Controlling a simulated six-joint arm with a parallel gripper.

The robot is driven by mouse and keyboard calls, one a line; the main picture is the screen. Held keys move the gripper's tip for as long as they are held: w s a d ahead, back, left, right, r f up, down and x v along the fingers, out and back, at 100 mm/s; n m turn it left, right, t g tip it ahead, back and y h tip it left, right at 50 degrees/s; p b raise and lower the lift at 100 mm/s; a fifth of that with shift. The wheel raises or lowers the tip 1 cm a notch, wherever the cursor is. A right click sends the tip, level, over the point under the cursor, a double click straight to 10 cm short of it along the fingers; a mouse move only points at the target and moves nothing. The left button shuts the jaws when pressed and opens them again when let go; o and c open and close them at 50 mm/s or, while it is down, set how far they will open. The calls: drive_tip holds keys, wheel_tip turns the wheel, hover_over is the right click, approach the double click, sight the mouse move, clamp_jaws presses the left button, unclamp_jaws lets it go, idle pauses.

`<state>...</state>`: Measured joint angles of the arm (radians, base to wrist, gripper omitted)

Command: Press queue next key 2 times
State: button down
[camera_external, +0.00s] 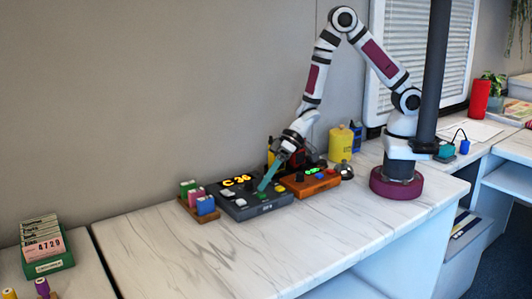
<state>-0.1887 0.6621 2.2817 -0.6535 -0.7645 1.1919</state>
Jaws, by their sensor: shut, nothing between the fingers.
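A dark grey console (245,206) sits on the marble-look counter with a lit yellow display (236,181) that seems to read "C 36". It carries several small keys in white, green and red; their labels are too small to read, so I cannot tell which is the queue next key. My gripper (263,188) is shut and empty, its teal fingers pointing down and left over the right half of the console. The tips are at or just above its top face; I cannot tell whether they touch a key. The fingers hide part of the console top.
An orange box (311,186) with a green display stands right of the console, a rack of coloured blocks (198,203) left. A silver bell (344,170) and yellow container (341,144) stand behind right. A green ticket box (48,265) is far left. The counter front (290,240) is clear.

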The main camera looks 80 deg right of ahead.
sight(265, 197)
drive_tip(key=shift+f, duration=0.5)
idle(0.8)
drive_tip(key=shift+r, duration=0.9)
drive_tip(key=shift+r, duration=0.1)
wheel_tip(265, 197, up, 5)
drive_tip(key=shift+f, duration=0.1)
idle(0.7)
